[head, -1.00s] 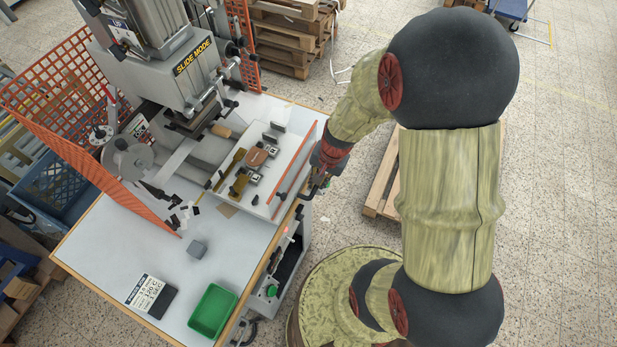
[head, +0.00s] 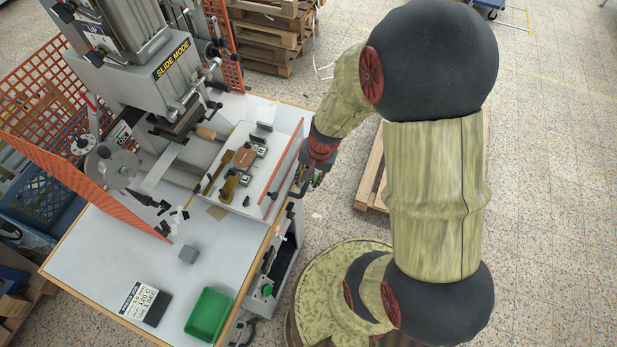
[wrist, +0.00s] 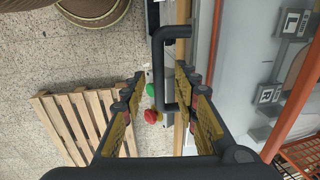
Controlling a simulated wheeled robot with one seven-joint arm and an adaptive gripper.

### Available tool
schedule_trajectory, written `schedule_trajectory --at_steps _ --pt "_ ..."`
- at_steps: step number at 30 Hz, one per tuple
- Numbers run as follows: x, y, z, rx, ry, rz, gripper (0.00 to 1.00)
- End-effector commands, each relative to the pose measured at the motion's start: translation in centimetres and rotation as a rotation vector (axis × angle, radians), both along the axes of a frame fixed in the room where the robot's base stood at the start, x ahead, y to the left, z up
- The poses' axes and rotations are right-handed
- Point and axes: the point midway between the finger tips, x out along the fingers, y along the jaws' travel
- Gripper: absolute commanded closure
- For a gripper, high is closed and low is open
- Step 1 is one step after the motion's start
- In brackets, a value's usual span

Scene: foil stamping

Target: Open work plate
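The work plate (head: 262,188) is a pale plate at the front of the foil stamping press (head: 150,70). It carries a brown oval piece (head: 245,158) and small blocks marked L (wrist: 292,22) and R (wrist: 268,94). An orange-red strip runs along its right side. A black U-shaped handle (wrist: 158,75) shows in the wrist view at the table's edge. My gripper (wrist: 162,82) is open, with its two fingers on either side of the handle's long bar. I cannot tell whether they touch it. In the head view my gripper (head: 312,182) is at the plate's right side, its fingertips partly hidden.
Red and green buttons (wrist: 151,115) sit below the handle. A wooden pallet (head: 372,180) lies on the floor behind my arm.

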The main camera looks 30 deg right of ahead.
Motion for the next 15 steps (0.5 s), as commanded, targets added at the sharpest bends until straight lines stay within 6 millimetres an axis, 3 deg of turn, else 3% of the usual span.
schedule_trajectory --at_steps 7,15 --pt "-0.1 -0.2 1.6 -0.001 -0.003 -0.001 0.70" --pt "-0.9 -0.8 6.9 -0.001 -0.006 -0.002 0.70"
